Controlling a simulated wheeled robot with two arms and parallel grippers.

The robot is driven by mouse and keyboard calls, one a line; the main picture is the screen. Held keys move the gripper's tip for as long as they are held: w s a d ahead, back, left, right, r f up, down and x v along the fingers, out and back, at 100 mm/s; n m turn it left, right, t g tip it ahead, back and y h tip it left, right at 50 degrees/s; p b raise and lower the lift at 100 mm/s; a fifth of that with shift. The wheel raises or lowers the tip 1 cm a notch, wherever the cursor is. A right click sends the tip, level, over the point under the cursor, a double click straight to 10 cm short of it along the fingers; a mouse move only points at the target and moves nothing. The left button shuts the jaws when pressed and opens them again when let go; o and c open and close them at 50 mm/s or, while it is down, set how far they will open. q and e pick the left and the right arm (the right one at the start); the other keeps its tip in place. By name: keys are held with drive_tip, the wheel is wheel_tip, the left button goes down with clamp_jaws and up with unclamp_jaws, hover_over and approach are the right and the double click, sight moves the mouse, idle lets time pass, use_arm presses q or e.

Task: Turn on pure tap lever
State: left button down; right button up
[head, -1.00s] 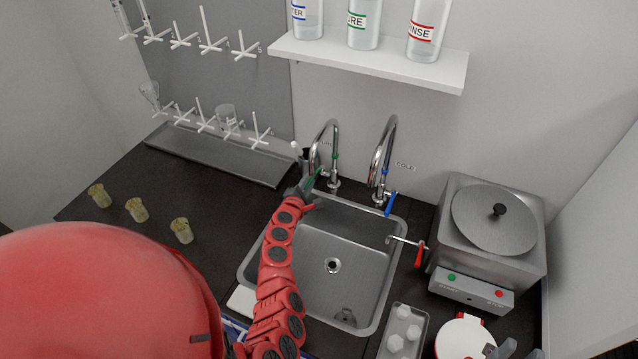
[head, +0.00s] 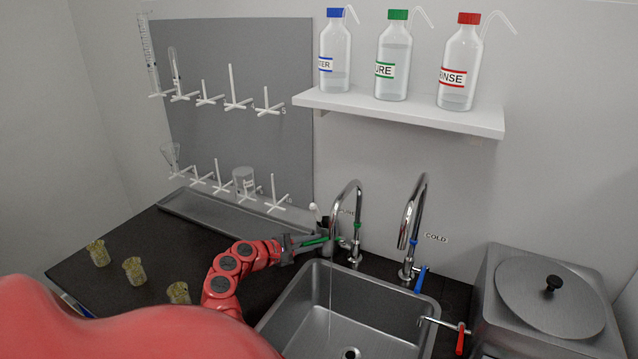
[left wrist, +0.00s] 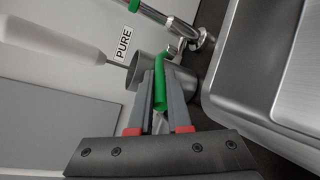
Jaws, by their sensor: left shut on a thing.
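The pure tap (head: 356,240) is a chrome gooseneck with green bands at the left rear of the sink. Its green lever (head: 316,241) points left from the tap base. My left gripper (head: 306,242) is shut on this lever; in the left wrist view the green lever (left wrist: 160,95) sits between its two grey fingers. A thin stream runs from the spout down into the sink (head: 318,301). A PURE label (left wrist: 123,43) is on the wall by the tap. My right gripper is not in view.
A cold tap (head: 411,225) with a blue lever (head: 421,279) stands to the right. A red-handled spout (head: 461,338) juts from the metal boiler (head: 545,310). Bottles stand on the shelf (head: 400,110) above. Small beakers (head: 134,271) are at the left.

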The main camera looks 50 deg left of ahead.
use_arm(q)
drive_tip(key=shift+a+h+b, duration=0.2)
drive_tip(key=shift+h+b, duration=0.1)
drive_tip(key=shift+b, duration=0.05)
drive_tip(key=c, duration=0.9)
unclamp_jaws()
drive_tip(key=shift+w, duration=0.15)
drive_tip(key=shift+o, duration=0.2)
drive_tip(key=b+v, duration=0.2)
drive_tip(key=v, duration=1.5)
drive_tip(key=shift+s+r, duration=0.2)
drive_tip(key=shift+s, duration=0.05)
